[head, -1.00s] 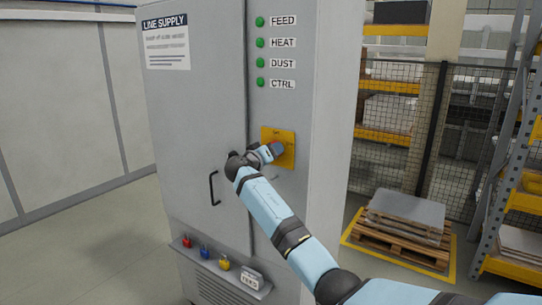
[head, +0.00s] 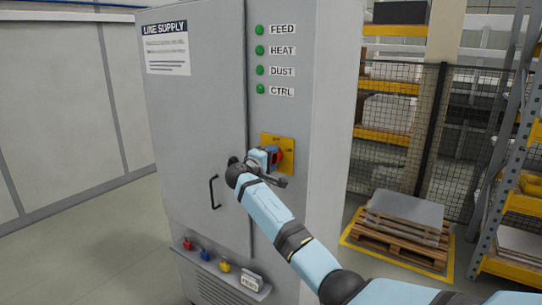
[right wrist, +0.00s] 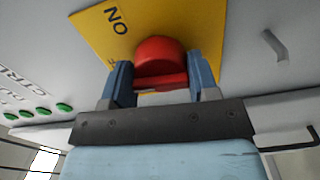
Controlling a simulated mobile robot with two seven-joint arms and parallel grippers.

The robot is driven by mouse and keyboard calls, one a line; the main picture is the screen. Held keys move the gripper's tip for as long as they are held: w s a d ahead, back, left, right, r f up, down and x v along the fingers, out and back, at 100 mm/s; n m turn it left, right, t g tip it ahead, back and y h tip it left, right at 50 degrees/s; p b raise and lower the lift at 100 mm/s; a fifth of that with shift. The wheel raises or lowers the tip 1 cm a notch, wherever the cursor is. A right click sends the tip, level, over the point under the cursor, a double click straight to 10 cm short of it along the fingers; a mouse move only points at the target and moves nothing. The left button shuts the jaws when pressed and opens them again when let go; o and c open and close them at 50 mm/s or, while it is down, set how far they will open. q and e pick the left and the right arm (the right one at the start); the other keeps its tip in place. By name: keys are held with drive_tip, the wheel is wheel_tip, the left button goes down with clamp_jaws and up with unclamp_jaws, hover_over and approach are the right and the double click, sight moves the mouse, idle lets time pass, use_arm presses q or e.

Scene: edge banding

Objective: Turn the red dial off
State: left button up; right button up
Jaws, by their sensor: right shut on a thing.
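The red dial (right wrist: 160,62) sits on a yellow plate (right wrist: 92,27) on the front of the grey cabinet. The word ON shows on the plate in the right wrist view. In the head view the dial (head: 276,156) is partly covered by my right gripper (head: 270,158), and the yellow plate (head: 286,142) shows around it. My right gripper's two blue fingers (right wrist: 163,85) stand on either side of the dial's red handle and are shut on it. My left gripper is in neither view.
The grey cabinet (head: 200,110) has several green lamps (head: 260,60) above the plate and a black door handle (head: 213,192) at left. A low shelf holds red, blue and yellow padlocks (head: 224,265) and a tag (head: 252,282). A pallet (head: 402,238) stands at right.

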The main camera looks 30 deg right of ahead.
drive_tip(key=shift+n, duration=0.7)
drive_tip(key=o, duration=0.9)
drive_tip(key=b+v, duration=0.3)
drive_tip(key=v, duration=1.1)
